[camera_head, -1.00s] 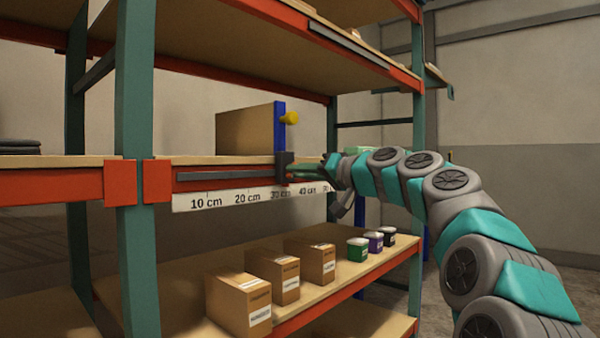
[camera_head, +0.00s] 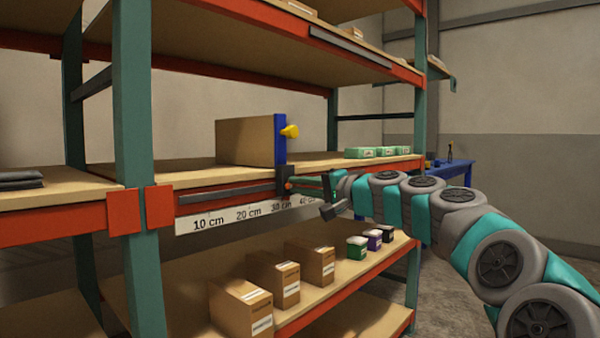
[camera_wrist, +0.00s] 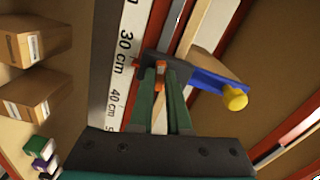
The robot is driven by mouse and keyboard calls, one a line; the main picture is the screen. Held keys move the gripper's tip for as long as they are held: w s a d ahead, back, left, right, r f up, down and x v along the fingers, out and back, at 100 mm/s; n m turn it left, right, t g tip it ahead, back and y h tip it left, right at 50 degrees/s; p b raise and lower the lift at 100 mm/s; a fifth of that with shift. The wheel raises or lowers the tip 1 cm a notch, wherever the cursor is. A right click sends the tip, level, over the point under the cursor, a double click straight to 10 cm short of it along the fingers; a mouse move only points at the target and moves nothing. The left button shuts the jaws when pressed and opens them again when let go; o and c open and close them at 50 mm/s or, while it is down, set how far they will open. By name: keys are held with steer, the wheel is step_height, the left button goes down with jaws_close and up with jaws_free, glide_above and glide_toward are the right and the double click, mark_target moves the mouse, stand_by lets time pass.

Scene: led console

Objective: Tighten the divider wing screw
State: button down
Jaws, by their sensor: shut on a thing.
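The divider is a brown panel (camera_head: 246,141) with a blue upright edge (camera_head: 280,140) and a yellow knob (camera_head: 290,131). The knob also shows in the wrist view (camera_wrist: 235,98). A dark bracket (camera_head: 284,172) joins the divider's foot to the shelf's front rail, near the 30 cm mark. The orange wing screw (camera_wrist: 160,70) projects from the bracket between my fingertips. My gripper (camera_wrist: 161,80) is shut on the wing screw, with a green finger on each side of it. The fingers hide part of the screw. In the head view my gripper (camera_head: 300,184) reaches the bracket from the right.
A ruler strip (camera_head: 225,217) runs along the red shelf beam. Small green boxes (camera_head: 375,152) stand on the shelf right of the divider. A green post (camera_head: 135,160) rises at the left.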

steer(key=shift+m+p, duration=1.25)
steer(key=shift+m, duration=0.05)
steer(key=c, duration=0.9)
jaws_free()
steer(key=shift+o, duration=0.2)
steer(key=shift+d, duration=0.15)
steer(key=v, duration=0.7)
steer(key=shift+s+d, duration=0.25)
steer(key=shift+a+f, duration=0.1)
